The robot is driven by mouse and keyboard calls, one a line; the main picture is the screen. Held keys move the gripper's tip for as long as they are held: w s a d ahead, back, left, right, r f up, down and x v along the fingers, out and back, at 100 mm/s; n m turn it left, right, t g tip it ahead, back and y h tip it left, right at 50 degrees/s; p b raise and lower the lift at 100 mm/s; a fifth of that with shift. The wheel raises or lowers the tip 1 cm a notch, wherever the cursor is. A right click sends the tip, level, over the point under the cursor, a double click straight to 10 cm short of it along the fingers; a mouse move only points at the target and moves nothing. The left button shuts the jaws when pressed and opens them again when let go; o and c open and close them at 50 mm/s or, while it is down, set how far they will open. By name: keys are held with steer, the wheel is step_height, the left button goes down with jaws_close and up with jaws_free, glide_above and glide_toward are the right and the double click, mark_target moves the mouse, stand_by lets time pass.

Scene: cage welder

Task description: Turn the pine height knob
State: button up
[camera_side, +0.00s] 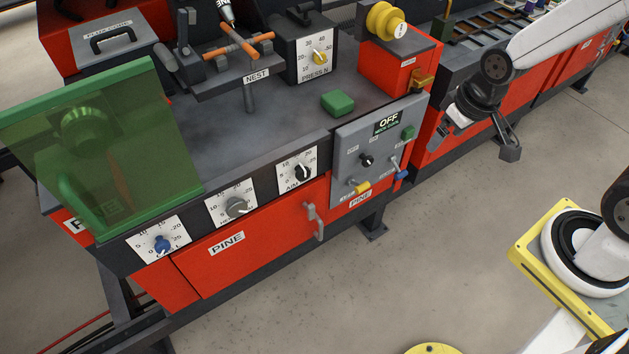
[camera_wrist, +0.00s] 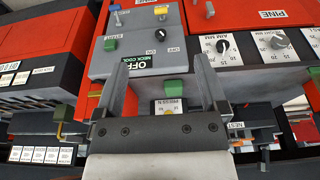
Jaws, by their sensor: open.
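The pine panel carries three dials along its front edge. The grey knob (camera_side: 237,207) is the middle dial, its label partly hidden by the knob and apparently starting with "HE"; it also shows at the upper right of the wrist view (camera_wrist: 280,41). My gripper (camera_side: 440,134) hangs to the right of the pine station, well apart from the dials. In the wrist view my gripper (camera_wrist: 166,64) is open with nothing between its fingers, which lie left of the grey knob.
A black AIM knob (camera_side: 302,172) and a blue knob (camera_side: 162,244) flank the grey one. A grey switch panel (camera_side: 378,150) with levers stands nearer my gripper. A green see-through shield (camera_side: 100,150) is at left, and a handle (camera_side: 315,221) juts out below.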

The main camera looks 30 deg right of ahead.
steer(key=shift+o, duration=0.5)
steer(key=shift+w+v, duration=0.55)
steer(key=shift+v, duration=1.8)
steer(key=w+a+r+m+t+y, duration=0.25)
steer(key=w+a+m+t, duration=0.4)
steer(key=w+a, duration=1.2)
steer(key=s+a+f+m+t+h, duration=0.1)
steer(key=s+a+m+t, duration=0.2)
steer(key=a, duration=0.5)
steer(key=s+a+f+m+t+h, duration=0.1)
steer(key=a+m+t, duration=0.2)
steer(key=a+t, duration=0.4)
steer(key=g, duration=0.1)
glide_toward(235, 205)
step_height(235, 205, down, 2)
steer(key=w, duration=0.3)
steer(key=shift+s+f+h, duration=0.2)
steer(key=shift+h, duration=0.05)
